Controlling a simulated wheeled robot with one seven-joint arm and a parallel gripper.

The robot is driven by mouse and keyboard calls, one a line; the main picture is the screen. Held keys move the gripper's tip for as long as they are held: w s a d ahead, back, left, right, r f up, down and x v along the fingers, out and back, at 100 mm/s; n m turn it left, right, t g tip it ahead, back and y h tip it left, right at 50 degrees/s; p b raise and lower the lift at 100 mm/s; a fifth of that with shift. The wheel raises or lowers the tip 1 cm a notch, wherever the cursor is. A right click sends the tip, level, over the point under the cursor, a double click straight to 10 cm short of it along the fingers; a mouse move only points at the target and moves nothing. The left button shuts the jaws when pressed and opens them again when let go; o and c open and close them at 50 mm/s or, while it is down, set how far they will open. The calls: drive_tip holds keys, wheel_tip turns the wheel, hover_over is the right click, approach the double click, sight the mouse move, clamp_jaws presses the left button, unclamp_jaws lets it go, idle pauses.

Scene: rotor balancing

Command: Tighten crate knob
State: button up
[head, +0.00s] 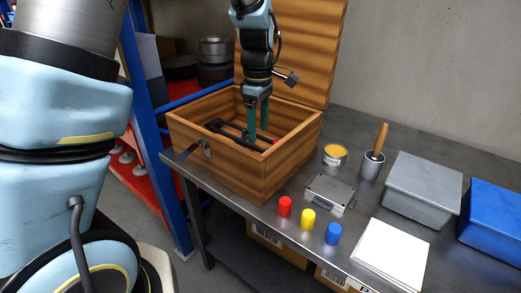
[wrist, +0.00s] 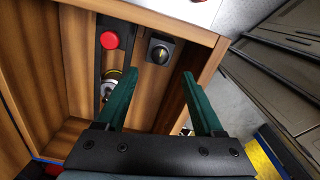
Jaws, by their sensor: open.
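The wooden crate (head: 235,165) stands open on the table, its lid (head: 305,50) raised at the back. In the wrist view, a round red knob (wrist: 109,40) sits on a dark rail inside the crate. To its right is a black block (wrist: 160,49) with a round face, near the crate wall. A metallic cylindrical part (wrist: 112,85) lies below the red knob, partly behind my left finger. My gripper (head: 257,133) reaches down into the crate with its green fingers apart. In the wrist view the fingers (wrist: 158,73) have nothing between them, and the red knob lies beyond and left of them.
Right of the crate are red (head: 284,206), yellow (head: 308,219) and blue (head: 333,234) caps, a metal plate (head: 331,191), a yellow-topped tin (head: 335,155), a cup with a wooden-handled tool (head: 371,163), and grey (head: 422,182) and blue (head: 492,220) boxes. The crate walls surround my fingers.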

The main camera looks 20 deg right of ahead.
wheel_tip(320, 180, down, 9)
drive_tip(key=shift+r+p, duration=0.1)
drive_tip(key=shift+p, duration=1.05)
clamp_jaws()
